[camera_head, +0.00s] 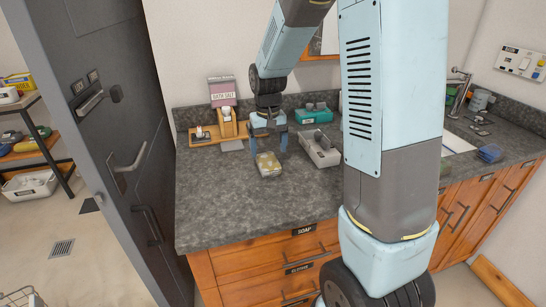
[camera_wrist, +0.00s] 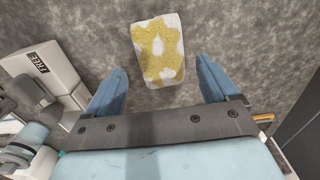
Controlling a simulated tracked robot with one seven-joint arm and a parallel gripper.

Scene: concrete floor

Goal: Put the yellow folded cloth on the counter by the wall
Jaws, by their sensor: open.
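The yellow folded cloth (camera_head: 268,165) has a white pattern and lies on the dark grey counter (camera_head: 225,205) by the wall. My gripper (camera_head: 268,148) is above the counter, just behind the cloth in the head view. In the wrist view the cloth (camera_wrist: 159,48) lies beyond and between the two blue fingertips (camera_wrist: 160,78). The fingers are spread apart and nothing is between them. The cloth appears flat on the counter surface, apart from the fingers.
A grey tray (camera_head: 320,150) stands right of the cloth, with a teal tissue box (camera_head: 314,115) behind it. A bath salt box (camera_head: 222,92) and a wooden stand (camera_head: 228,126) are at the back left. The counter's front left is clear. A dark door (camera_head: 110,130) stands at left.

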